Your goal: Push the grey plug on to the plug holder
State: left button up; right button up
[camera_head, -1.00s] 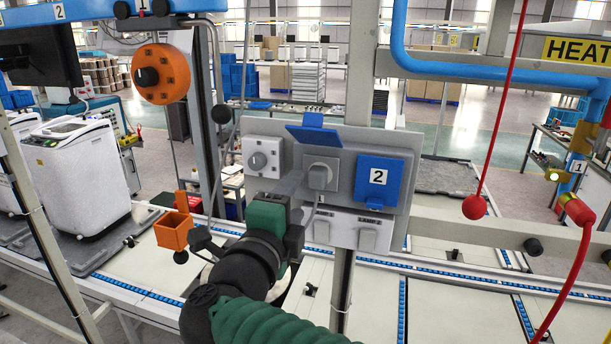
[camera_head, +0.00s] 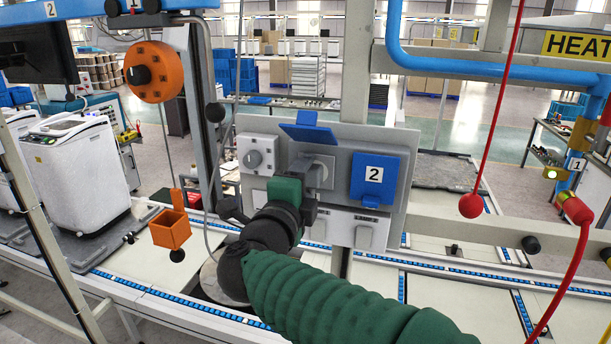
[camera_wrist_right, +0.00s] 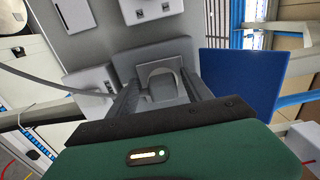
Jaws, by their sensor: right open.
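The grey plug (camera_head: 322,171) sits at the grey housing under the raised blue flap (camera_head: 308,133) on the grey panel. I cannot tell how deeply it is seated in the plug holder. In the right wrist view the plug (camera_wrist_right: 162,84) shows between my right gripper's two dark fingers. My right gripper (camera_head: 309,184) is open, close in front of the plug, with its green body to the lower left. The right gripper in its own wrist view (camera_wrist_right: 160,92) has a finger on each side of the plug; contact is unclear. My left gripper is out of view.
A blue cover marked 2 (camera_head: 374,179) is right of the plug. A dial switch (camera_head: 257,154) is left, and white switches (camera_head: 366,231) are below. An orange box (camera_head: 170,229) hangs left; a red ball (camera_head: 472,205) hangs right.

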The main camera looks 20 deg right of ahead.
jog(key=shift+s+d, duration=0.2)
jog(key=shift+d, duration=0.4)
jog(key=shift+s+d+r, duration=0.15)
jog(key=shift+d+r, duration=0.05)
jog(key=shift+d, duration=0.05)
jog(key=shift+w+a, duration=0.2)
jog(key=shift+a, duration=0.4)
jog(key=shift+a+f, duration=0.1)
jog(key=shift+a, duration=0.1)
jog(key=shift+s+d, duration=0.15)
jog(key=shift+d, duration=0.45)
jog(key=c, duration=0.9)
jog(key=shift+a, duration=0.25)
grip_shut()
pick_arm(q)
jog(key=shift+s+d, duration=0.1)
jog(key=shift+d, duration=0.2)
pick_arm(e)
jog(key=shift+a, duration=0.15)
